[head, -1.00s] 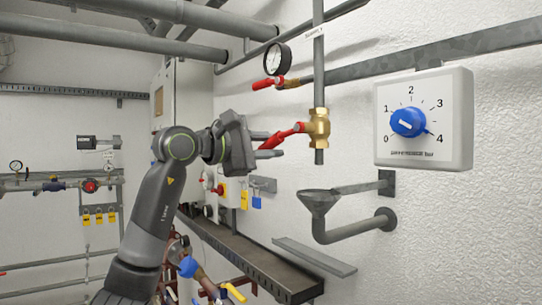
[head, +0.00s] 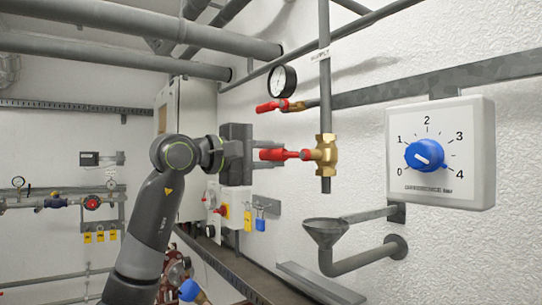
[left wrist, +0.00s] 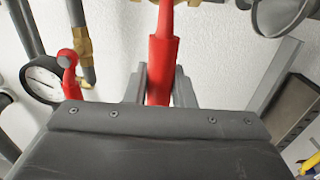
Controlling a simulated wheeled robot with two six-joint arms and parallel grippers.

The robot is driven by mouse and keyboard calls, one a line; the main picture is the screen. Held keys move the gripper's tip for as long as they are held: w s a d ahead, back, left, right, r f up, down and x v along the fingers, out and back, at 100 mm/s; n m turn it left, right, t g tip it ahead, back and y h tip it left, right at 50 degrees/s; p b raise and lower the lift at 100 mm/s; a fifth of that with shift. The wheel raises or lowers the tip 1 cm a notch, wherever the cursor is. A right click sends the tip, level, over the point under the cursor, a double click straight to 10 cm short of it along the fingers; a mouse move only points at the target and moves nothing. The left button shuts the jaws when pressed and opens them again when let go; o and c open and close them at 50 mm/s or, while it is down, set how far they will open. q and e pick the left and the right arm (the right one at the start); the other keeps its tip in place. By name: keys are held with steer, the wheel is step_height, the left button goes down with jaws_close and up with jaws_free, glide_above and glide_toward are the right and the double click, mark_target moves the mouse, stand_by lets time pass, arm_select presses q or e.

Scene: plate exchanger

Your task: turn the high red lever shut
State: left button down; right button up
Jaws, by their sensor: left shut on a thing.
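The red lever (head: 292,154) sits on a brass valve (head: 327,155) on a vertical grey pipe. It points left from the valve, about level and roughly square to the pipe. My left gripper (head: 268,154) is shut on its outer end. In the left wrist view, the lever (left wrist: 162,65) runs between the two grey fingers of my left gripper (left wrist: 161,90), and the hand's body hides its near end. Another red lever (head: 268,107) sits higher, beside a round gauge (head: 283,80), apart from my gripper. My right gripper is not in view.
A white box with a blue knob (head: 425,154) is on the wall to the right. A grey funnel (head: 325,228) and bent pipe are below the valve. A grey cabinet (head: 188,105) stands behind my left arm. Large pipes (head: 120,20) cross above.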

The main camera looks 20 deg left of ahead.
arm_select(q)
steer(key=shift+r, duration=0.15)
steer(key=c, duration=1.2)
jaws_free()
steer(key=shift+s+a+f+b, duration=0.2)
steer(key=shift+s+a+b, duration=0.15)
steer(key=shift+s+b, duration=0.1)
steer(key=b+v, duration=0.6)
steer(key=v, duration=1)
steer(key=shift+s+b, duration=0.2)
steer(key=shift+b, duration=0.15)
steer(key=shift+a, duration=0.1)
